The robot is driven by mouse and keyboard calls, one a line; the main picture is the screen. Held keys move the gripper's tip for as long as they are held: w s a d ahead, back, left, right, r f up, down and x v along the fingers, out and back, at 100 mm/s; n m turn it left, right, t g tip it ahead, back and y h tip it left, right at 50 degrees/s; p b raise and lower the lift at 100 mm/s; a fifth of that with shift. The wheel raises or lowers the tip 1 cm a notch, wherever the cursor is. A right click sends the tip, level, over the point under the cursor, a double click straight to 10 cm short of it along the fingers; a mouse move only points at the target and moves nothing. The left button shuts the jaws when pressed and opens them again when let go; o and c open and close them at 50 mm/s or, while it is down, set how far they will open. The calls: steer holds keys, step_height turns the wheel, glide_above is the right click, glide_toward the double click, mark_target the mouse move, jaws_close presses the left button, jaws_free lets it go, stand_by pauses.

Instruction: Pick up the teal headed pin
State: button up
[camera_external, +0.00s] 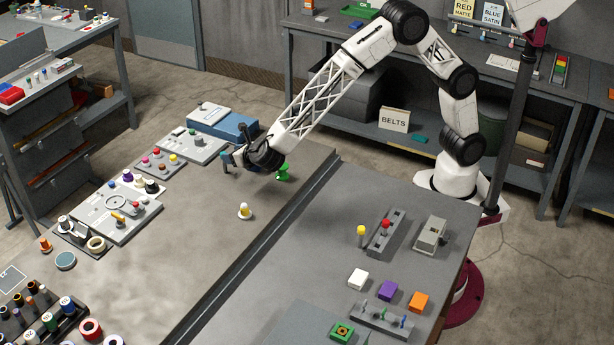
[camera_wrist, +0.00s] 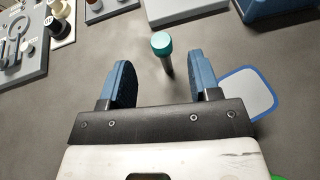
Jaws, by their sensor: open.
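The teal headed pin (camera_wrist: 162,43) stands upright on the grey table in the wrist view, with a round teal head on a dark shaft. My gripper (camera_wrist: 160,72) is open, with one blue finger on each side of the pin's line. The head shows just past the fingertips, and the fingers appear clear of the pin. In the external view my gripper (camera_external: 236,158) is low over the back of the table, and I cannot clearly tell the pin from the fingers there.
A white pad with a blue border (camera_wrist: 247,94) lies right of the fingers. A green object (camera_external: 283,172) stands close to my wrist. A blue box (camera_external: 222,124) and grey fixture boards (camera_external: 165,160) lie behind and left. A yellow-topped white piece (camera_external: 244,211) stands in front, with clear table around it.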

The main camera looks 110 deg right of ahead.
stand_by(0.3)
steer(key=shift+x, duration=1.3)
steer(key=shift+x, duration=2.65)
steer(key=shift+c, duration=0.2)
steer(key=shift+r, duration=0.1)
steer(key=c, duration=1)
steer(key=shift+r, duration=0.1)
steer(key=shift+r, duration=4.9)
